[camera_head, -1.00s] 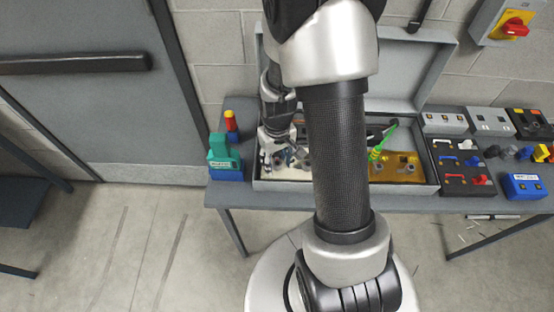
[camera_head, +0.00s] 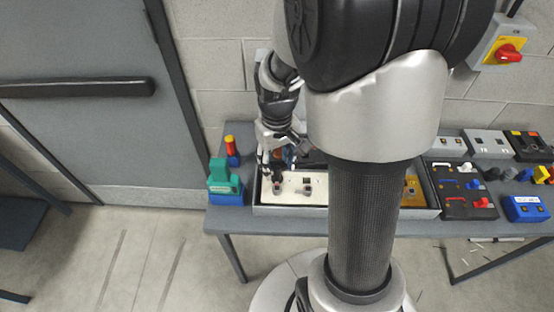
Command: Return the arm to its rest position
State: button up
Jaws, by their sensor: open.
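My gripper (camera_head: 268,160) is open above the left end of the open grey case (camera_head: 285,211) on the table. Its fingers point down, close over a cream panel (camera_head: 310,197) with small dark fittings inside the case; I cannot tell whether they touch anything. I see nothing held between the fingers. My arm's thick links stand in the middle of the view and hide much of the case and its lid.
The table (camera_head: 225,220) also bears a teal and blue block (camera_head: 224,187), a red and yellow piece (camera_head: 232,152), a black tray (camera_head: 462,205) and a blue box (camera_head: 526,209). A red-knobbed switch (camera_head: 508,53) is on the wall. A door (camera_head: 80,130) stands at left.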

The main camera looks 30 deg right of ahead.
jog(key=shift+r, duration=0.35)
dwell(0.3)
